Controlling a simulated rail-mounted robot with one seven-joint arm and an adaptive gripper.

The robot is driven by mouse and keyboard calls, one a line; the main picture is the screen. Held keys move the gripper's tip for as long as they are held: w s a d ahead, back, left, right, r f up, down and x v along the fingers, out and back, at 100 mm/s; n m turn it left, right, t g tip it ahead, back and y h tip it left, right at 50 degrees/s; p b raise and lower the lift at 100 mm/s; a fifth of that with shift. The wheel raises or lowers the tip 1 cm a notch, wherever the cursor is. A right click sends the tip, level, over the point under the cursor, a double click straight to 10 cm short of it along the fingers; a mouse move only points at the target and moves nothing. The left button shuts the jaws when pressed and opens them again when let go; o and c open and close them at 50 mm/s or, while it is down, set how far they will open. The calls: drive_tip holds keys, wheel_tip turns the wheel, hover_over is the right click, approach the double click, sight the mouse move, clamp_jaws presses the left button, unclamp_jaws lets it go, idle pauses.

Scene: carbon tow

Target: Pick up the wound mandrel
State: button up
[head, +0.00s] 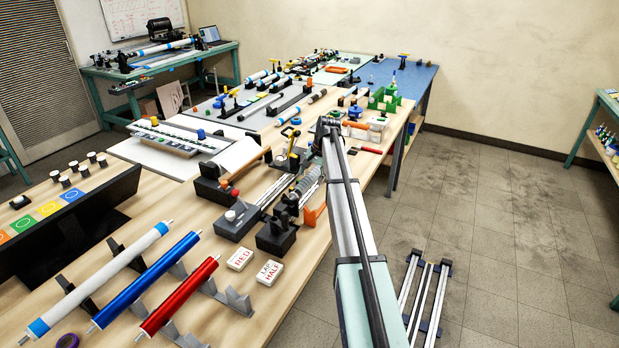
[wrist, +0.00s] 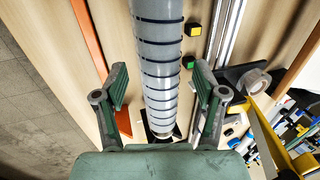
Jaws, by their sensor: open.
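The wound mandrel (wrist: 160,60) is a pale grey cylinder with dark bands spiralling around it. My gripper (wrist: 158,88) is open, with one green finger to each side of the mandrel in the picture. I see no finger touching it, and how deep it sits between them is unclear. In the head view the mandrel (head: 312,182) shows small on the bench-top winding machine, beside my arm, which partly hides that area.
White, blue and red tubes (head: 155,277) lie on grey cradles at the front left. Two labelled white blocks (head: 240,258) sit near the bench edge. In the wrist view, an orange strip (wrist: 88,38) and metal rails (wrist: 222,35) flank the mandrel. Open floor lies to the right.

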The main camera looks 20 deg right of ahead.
drive_tip(key=shift+w+f, duration=0.1)
drive_tip(key=shift+f, duration=0.4)
drive_tip(key=shift+a, duration=0.1)
clamp_jaws()
drive_tip(key=shift+r, duration=0.1)
